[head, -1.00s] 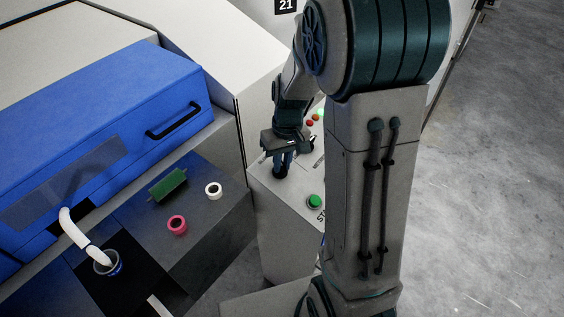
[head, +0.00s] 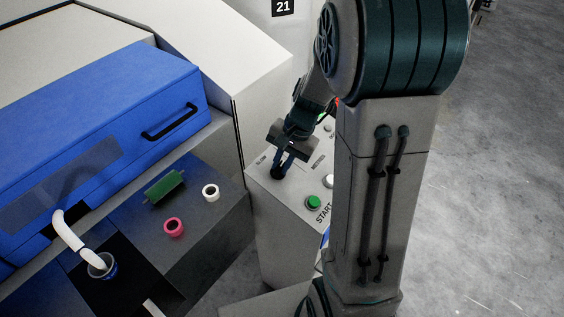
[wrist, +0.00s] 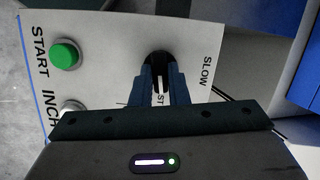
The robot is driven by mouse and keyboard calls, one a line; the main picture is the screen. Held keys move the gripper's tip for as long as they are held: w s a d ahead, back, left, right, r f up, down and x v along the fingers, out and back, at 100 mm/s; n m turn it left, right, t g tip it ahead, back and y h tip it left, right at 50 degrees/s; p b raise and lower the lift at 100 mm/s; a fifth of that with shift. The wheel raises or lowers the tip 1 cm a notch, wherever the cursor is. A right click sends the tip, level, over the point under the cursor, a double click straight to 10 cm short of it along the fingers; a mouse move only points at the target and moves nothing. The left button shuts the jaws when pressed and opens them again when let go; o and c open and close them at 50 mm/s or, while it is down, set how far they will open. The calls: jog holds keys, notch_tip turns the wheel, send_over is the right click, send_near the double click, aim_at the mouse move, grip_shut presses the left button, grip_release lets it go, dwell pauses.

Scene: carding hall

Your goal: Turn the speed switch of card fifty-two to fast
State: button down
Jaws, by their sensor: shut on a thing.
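The speed switch is a round black knob (wrist: 159,63) on the pale control box (head: 262,215). In the head view the knob (head: 278,172) shows below my gripper (head: 281,168). In the wrist view my gripper (wrist: 159,88) is shut on the knob, with one blue finger on each side. A white mark shows between the fingers, towards the partly hidden label that ends in "ST". The label "SLOW" (wrist: 207,71) stands to the right of the knob. The fingers hide part of the knob, so its exact setting is hard to tell.
A green START button (head: 313,202) and a grey INCH button (head: 327,181) sit beside the knob. A plate reading 21 (head: 284,8) is on a pale surface behind. The blue cover (head: 110,125), green roller (head: 165,187), pink ring (head: 173,227) and white ring (head: 211,192) are left. Open floor lies right.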

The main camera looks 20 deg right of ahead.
jog(key=shift+d+m, duration=0.1)
jog(key=shift+m, duration=0.9)
jog(key=c, duration=1.4)
grip_release()
jog(key=v, duration=1.4)
jog(key=shift+s, duration=0.3)
jog(key=shift+f, duration=0.1)
